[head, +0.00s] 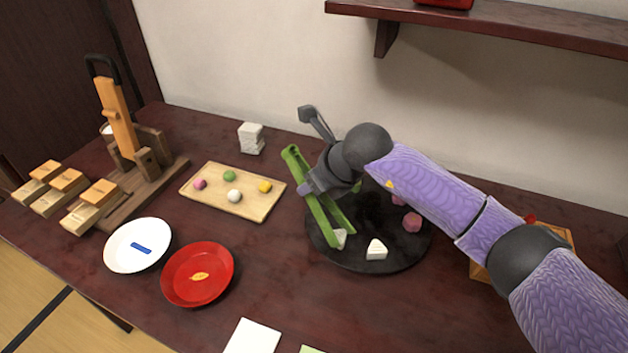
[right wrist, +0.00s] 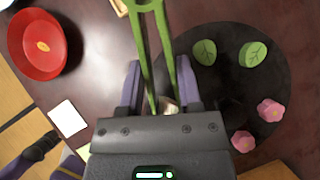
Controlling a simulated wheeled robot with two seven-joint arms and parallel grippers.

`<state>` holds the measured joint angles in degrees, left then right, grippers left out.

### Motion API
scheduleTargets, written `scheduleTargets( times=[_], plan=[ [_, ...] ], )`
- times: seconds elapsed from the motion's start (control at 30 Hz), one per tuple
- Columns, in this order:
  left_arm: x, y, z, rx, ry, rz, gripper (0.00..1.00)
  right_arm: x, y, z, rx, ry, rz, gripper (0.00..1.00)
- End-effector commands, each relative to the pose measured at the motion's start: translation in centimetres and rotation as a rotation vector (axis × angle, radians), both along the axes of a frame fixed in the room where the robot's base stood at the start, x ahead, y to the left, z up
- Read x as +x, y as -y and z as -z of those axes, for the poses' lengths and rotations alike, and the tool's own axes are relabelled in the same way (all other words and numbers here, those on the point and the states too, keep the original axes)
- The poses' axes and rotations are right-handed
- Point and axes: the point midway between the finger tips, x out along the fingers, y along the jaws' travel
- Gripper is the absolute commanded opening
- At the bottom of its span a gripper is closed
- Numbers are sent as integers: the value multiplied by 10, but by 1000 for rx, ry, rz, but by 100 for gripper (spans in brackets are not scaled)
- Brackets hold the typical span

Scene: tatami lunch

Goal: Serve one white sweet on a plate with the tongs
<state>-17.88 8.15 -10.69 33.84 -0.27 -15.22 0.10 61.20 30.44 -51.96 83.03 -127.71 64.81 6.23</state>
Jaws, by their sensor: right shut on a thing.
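My right gripper (head: 318,187) is shut on the green tongs (head: 318,208), above the left side of the round black plate (head: 352,264). The tongs' arms point down, slightly spread, to a white sweet (head: 341,239) at the plate's left edge; it also shows partly hidden by the gripper in the right wrist view (right wrist: 168,104). I cannot tell whether the tongs grip it. A second white, triangular sweet (head: 376,250) lies on the black plate. A white plate (head: 122,262) with a blue mark and a red plate (head: 168,290) with a yellow leaf stand at left.
A wooden board (head: 260,208) with several coloured balls lies left of the tongs. Pink sweets (head: 412,222) and green leaf sweets (right wrist: 253,54) share the black plate. A wooden stand (head: 150,170) is at left, a white block (head: 251,138) behind. Bare table separates the red and black plates.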

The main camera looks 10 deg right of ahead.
Motion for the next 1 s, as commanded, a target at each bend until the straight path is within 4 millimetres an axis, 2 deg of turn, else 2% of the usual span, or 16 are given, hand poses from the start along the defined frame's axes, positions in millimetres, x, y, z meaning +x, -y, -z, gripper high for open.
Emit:
scheduleTargets(
  times=[0.03, 0.1, 0.13, 0.27, 0.37, 1.0],
  plan=[
    [-1, 0, 0, 0, -1, 0, 59, 0, 0, 0, 0, 0, 0, 18],
    [-1, 0, 0, 0, -2, 0, 59, 0, 0, 0, 0, 0, 0, 3],
    [-2, 0, 0, 1, -3, 1, 59, 0, 0, 0, 0, 0, 0, 0],
    [-3, 0, -2, 1, -4, 1, 59, 0, 0, -2, 1, 1, 0, 0],
    [-1, -1, -8, 1, 1, 1, 59, 0, 0, -11, 0, 2, 0, 0],
    [17, -1, -63, -8, 69, 16, 59, 0, 0, -90, 0, 2, 0, 0]
  ],
)
